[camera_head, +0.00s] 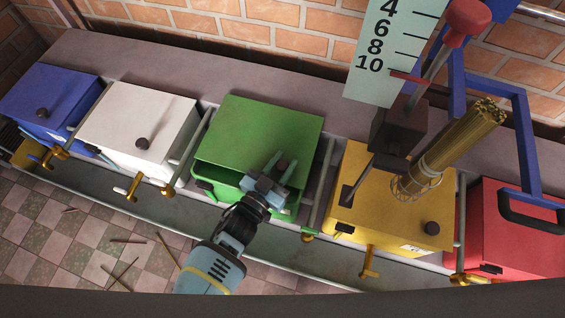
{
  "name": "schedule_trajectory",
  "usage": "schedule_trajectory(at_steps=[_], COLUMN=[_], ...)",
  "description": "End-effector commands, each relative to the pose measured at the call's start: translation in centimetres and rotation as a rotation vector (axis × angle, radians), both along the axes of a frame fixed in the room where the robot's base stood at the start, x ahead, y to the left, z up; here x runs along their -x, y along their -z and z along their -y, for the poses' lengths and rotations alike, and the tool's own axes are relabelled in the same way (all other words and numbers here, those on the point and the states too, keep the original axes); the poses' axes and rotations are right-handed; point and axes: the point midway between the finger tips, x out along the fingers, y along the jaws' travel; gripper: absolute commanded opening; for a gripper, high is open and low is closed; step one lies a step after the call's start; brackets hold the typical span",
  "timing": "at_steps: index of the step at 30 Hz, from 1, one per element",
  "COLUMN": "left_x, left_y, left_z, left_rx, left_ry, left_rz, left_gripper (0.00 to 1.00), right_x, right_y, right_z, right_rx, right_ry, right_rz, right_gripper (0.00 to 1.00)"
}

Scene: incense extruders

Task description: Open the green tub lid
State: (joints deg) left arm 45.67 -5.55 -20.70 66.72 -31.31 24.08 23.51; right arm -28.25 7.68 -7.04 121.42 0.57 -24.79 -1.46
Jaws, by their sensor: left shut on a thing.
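The green tub (206,178) stands in the middle of the row. Its green lid (257,135) is tilted up at the front edge, with a dark gap between lid and tub. My left gripper (277,171) is at the lid's front, shut on the dark knob (283,166). The gripper hides part of the lid's front edge and the tub's front. My right gripper is not in view.
White (150,112) and blue (50,90) tubs stand to the left, yellow (385,200) and red (515,235) to the right. A wire holder with incense sticks (460,140) and a lever with a red knob (467,17) rise above the yellow tub. Brass taps line the front.

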Motion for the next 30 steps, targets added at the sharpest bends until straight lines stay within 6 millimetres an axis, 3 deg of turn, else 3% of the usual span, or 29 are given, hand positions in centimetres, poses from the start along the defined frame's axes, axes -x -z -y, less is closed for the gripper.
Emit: schedule_trajectory(at_steps=[4, 5, 9, 20, 30], left_x=[0.1, 0.1, 0.1, 0.4, 4.6], left_y=[0.2, 0.2, 0.2, 0.1, -0.1], left_z=[0.0, 0.0, 0.0, -0.3, -3.0], left_rx=[-0.002, -0.002, -0.002, -0.002, -0.003], left_ry=[0.000, 0.000, 0.000, 0.000, 0.000], left_rz=[-0.003, -0.003, -0.003, -0.003, -0.003], left_gripper=[0.00, 0.31, 0.49, 0.51, 0.51], right_x=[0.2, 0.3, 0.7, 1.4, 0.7], right_y=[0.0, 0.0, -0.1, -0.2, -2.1], right_z=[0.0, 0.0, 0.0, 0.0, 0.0], right_rx=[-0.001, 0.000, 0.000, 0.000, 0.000], right_ry=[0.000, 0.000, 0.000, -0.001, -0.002], right_rz=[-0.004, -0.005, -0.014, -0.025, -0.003], right_gripper=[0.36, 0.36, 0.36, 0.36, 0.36])
